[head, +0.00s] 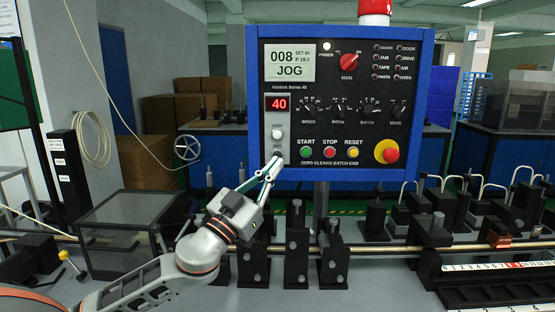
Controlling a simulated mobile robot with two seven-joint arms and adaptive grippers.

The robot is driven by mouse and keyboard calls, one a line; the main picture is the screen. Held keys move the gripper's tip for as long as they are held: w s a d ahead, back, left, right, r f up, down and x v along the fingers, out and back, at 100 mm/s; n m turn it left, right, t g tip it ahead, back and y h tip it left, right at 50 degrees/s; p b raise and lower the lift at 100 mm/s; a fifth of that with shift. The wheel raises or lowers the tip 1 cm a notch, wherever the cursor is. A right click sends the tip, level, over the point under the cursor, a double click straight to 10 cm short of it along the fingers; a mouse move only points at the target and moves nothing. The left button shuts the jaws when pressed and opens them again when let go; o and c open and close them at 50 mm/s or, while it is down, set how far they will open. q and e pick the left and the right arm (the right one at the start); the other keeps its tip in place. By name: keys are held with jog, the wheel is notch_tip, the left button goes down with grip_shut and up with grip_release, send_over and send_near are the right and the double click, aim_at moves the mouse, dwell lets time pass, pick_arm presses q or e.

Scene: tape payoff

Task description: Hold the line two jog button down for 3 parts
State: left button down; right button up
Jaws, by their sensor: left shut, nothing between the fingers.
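A blue-framed control panel (340,97) stands in front of me. A narrow plate at the panel's lower left carries a white round button (277,134). My left gripper (275,160) is shut and empty, its tips at the lower end of this plate, below the white button. The tips cover whatever lies under them; I cannot tell whether they touch or press a button. My right gripper is not in view.
A red display (277,104) reads 40. Green START (306,152), red STOP (330,152), yellow RESET (353,152) and a red emergency knob (390,154) line the panel's bottom. Black fixtures (333,256) stand below it. A clear-lidded box (128,222) is at left.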

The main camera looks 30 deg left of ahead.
pick_arm(q)
jog(key=shift+w+a+b, duration=0.2)
jog(key=shift+w+a, duration=0.25)
jog(key=shift+w, duration=0.3)
jog(key=shift+w+a+b, duration=0.2)
jog(key=shift+w+a, duration=0.25)
jog(key=shift+w, duration=0.3)
jog(key=shift+a, duration=0.1)
dwell(0.3)
jog(key=shift+w+a, duration=0.15)
jog(key=shift+w, duration=0.2)
jog(key=shift+w+a, duration=0.2)
jog(key=shift+w, duration=0.15)
dwell(5.4)
